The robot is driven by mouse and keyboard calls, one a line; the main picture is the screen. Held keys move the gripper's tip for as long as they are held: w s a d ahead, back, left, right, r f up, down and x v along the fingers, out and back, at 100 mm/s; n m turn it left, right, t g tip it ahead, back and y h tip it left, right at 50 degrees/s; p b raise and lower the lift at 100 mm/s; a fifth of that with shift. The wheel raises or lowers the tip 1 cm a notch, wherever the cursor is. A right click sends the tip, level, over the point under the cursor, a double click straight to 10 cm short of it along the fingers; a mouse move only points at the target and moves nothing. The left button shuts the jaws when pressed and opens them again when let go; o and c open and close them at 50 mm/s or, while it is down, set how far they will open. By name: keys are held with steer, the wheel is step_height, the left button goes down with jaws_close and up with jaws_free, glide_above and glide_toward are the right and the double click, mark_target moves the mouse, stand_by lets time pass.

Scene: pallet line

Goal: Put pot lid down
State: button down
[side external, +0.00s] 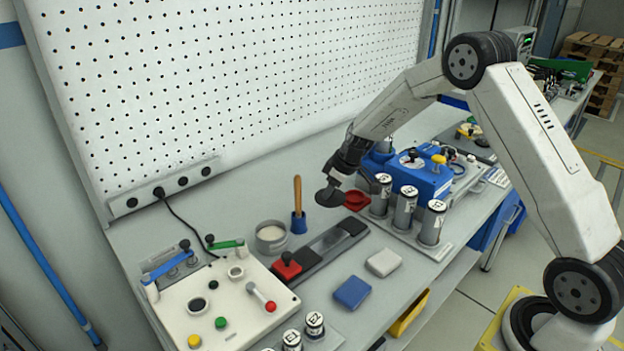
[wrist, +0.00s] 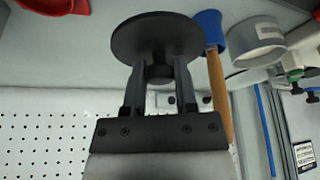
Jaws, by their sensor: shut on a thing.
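The pot lid (side external: 330,197) is a dark round disc, held in the air above the bench. It also shows in the wrist view (wrist: 155,36), where its knob sits between the two fingers. My gripper (side external: 340,176) is shut on that knob; its fingers also show in the wrist view (wrist: 160,75). A grey metal pot (side external: 271,246) stands open on the bench, left of the lid in the side view. The pot also shows at the upper right of the wrist view (wrist: 250,42).
A red dish (side external: 357,200) lies near the lid. Several labelled grey cylinders (side external: 404,212) stand to the right.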

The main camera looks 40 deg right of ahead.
mark_target(339, 195)
steer(key=shift+w+d+f, duration=0.2)
steer(key=shift+w+f, duration=1.15)
steer(key=shift+f, duration=0.25)
steer(key=shift+w+f, duration=0.15)
steer(key=shift+f, duration=0.05)
steer(key=shift+w+f, duration=0.1)
steer(key=shift+f, duration=1.5)
steer(key=shift+f, duration=0.15)
steer(key=shift+c, duration=2)
jaws_free()
steer(key=shift+v, duration=6.15)
